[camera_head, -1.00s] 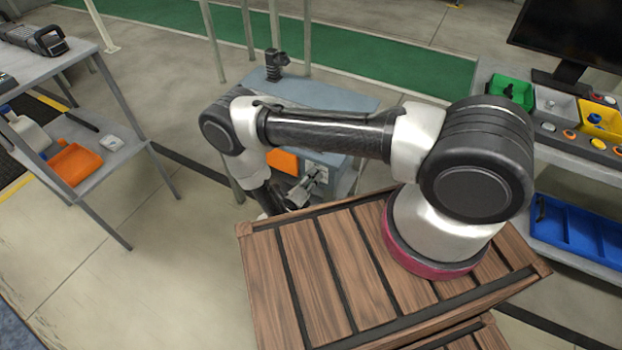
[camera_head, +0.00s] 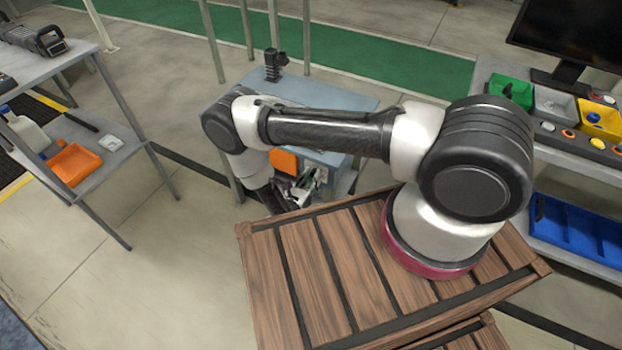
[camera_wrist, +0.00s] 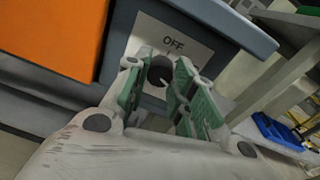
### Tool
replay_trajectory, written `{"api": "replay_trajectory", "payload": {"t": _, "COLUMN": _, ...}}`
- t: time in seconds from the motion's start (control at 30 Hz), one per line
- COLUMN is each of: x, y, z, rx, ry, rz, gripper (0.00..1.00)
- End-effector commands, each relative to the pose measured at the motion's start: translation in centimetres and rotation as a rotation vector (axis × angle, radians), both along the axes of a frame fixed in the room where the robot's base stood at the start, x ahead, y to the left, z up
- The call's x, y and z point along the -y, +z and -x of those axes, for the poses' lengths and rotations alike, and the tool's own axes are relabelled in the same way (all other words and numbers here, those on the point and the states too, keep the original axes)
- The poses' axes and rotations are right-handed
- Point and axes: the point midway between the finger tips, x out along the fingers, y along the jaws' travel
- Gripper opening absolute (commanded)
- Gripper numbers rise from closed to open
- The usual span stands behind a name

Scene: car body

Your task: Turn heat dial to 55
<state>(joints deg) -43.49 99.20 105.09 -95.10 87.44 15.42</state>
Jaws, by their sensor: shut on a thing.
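The heat dial (camera_wrist: 159,71) is a dark round knob on a pale plate marked "OFF" (camera_wrist: 173,43) in the wrist view. My gripper (camera_wrist: 160,82) has its green-padded fingers on either side of the dial and is shut on it. The fingers hide part of the dial, and its pointer and the scale numbers cannot be read. In the head view my gripper (camera_head: 306,186) is at the front of the grey-blue cabinet (camera_head: 345,97), partly behind my arm. The dial cannot be made out there.
An orange panel (camera_wrist: 50,35) is left of the dial plate. A wooden crate (camera_head: 320,270) stands under my arm. A shelf (camera_head: 115,155) with an orange tray (camera_head: 75,164) is at left. A bench (camera_head: 575,150) with coloured bins and a blue tray (camera_head: 575,233) is at right.

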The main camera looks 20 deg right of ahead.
Motion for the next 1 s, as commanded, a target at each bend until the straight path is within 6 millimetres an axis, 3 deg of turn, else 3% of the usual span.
{"api": "replay_trajectory", "payload": {"t": 0.77, "x": 0.08, "y": -0.26, "z": 0.17, "rx": 0.067, "ry": 0.000, "rz": -0.076, "gripper": 0.01}}
{"api": "replay_trajectory", "payload": {"t": 0.8, "x": 0.08, "y": -0.26, "z": 0.17, "rx": 0.067, "ry": 0.000, "rz": -0.076, "gripper": 0.29}}
{"api": "replay_trajectory", "payload": {"t": 0.9, "x": 0.06, "y": -0.21, "z": 0.13, "rx": 0.068, "ry": 0.000, "rz": -0.075, "gripper": 0.47}}
{"api": "replay_trajectory", "payload": {"t": 1.0, "x": 0.05, "y": -0.16, "z": 0.10, "rx": 0.069, "ry": 0.000, "rz": -0.075, "gripper": 0.48}}
